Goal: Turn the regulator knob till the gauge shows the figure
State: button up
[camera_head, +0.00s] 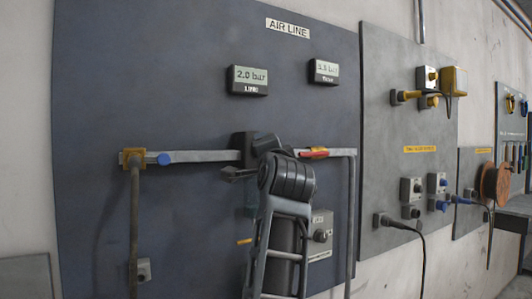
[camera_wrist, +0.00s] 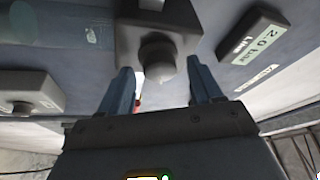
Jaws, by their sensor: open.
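The grey-blue AIR LINE panel (camera_head: 200,100) carries a line gauge (camera_head: 248,80) reading 2.0 bar; it also shows at the upper right of the wrist view (camera_wrist: 252,38). A second display (camera_head: 324,71) to its right has a figure too small to read surely. The dark regulator block (camera_head: 238,142) sits on the pipe, partly hidden by my arm in the head view. In the wrist view, its round dark knob (camera_wrist: 157,52) faces me. My gripper (camera_wrist: 160,68) is open, one finger on each side of the knob, with visible gaps; its depth along the knob is unclear.
A grey box with a knob (camera_head: 320,235) is below right. Another panel (camera_head: 400,160) with sockets stands farther right.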

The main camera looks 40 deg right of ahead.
jog(key=b+v, duration=0.2)
jog(key=v, duration=0.5)
jog(key=shift+s+a, duration=0.25)
jog(key=shift+a, duration=0.05)
jog(key=shift+f, duration=0.1)
jog(key=s+a+f+n+t+y, duration=0.1)
jog(key=s+a+f+n+y, duration=0.25)
jog(key=f+n, duration=0.45)
jog(key=s+a+f+n+y, duration=0.2)
jog(key=s+a+f+n, duration=0.15)
jog(key=f, duration=0.75)
jog(key=s+a+f+n+t+y, duration=0.1)
jog(key=s+a+f+n+y, duration=0.3)
jog(key=f, duration=0.6)
jog(key=s+a+f+n+g, duration=0.1)
jog(key=s+a+f, duration=0.2)
jog(key=s, duration=0.6)
jog(key=s+a+f+n+g+y, duration=0.1)
jog(key=s+a+f+n, duration=0.1)
jog(key=s, duration=0.8)
jog(key=s+a+f+n+g+y, duration=0.1)
jog(key=s+a+f, duration=0.3)
jog(key=s, duration=0.6)
jog(key=shift+f+n+g, duration=0.3)
jog(key=shift+f+n, duration=0.45)
jog(key=shift+f, duration=0.1)
